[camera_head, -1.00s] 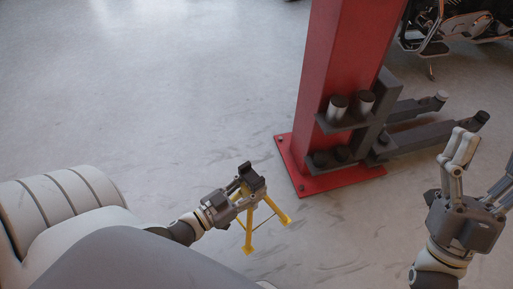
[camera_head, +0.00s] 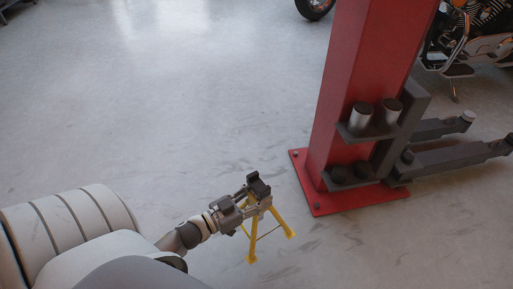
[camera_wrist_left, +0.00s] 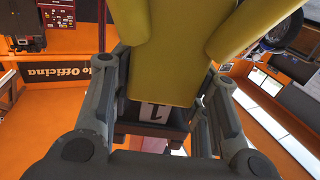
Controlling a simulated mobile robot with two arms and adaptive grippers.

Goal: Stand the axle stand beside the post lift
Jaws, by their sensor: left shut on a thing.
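The yellow axle stand (camera_head: 274,214) with a dark top is in the head view, left of the post lift. My left gripper (camera_head: 258,190) is shut on its upper part. The stand looks upright, with its legs pointing down; I cannot tell whether its feet touch the floor. In the left wrist view the yellow stand (camera_wrist_left: 168,50) fills the middle, between the fingers of my left gripper (camera_wrist_left: 160,95). The red post lift (camera_head: 358,85) stands on a red base plate (camera_head: 330,205), a short gap right of the stand. My right gripper is out of view.
Dark lift arms (camera_head: 450,155) reach right from the post near the floor. A bracket with silver cylinders (camera_head: 362,117) is on the post. A motorcycle (camera_head: 475,40) stands at the upper right. The grey floor (camera_head: 180,110) left of the post is clear.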

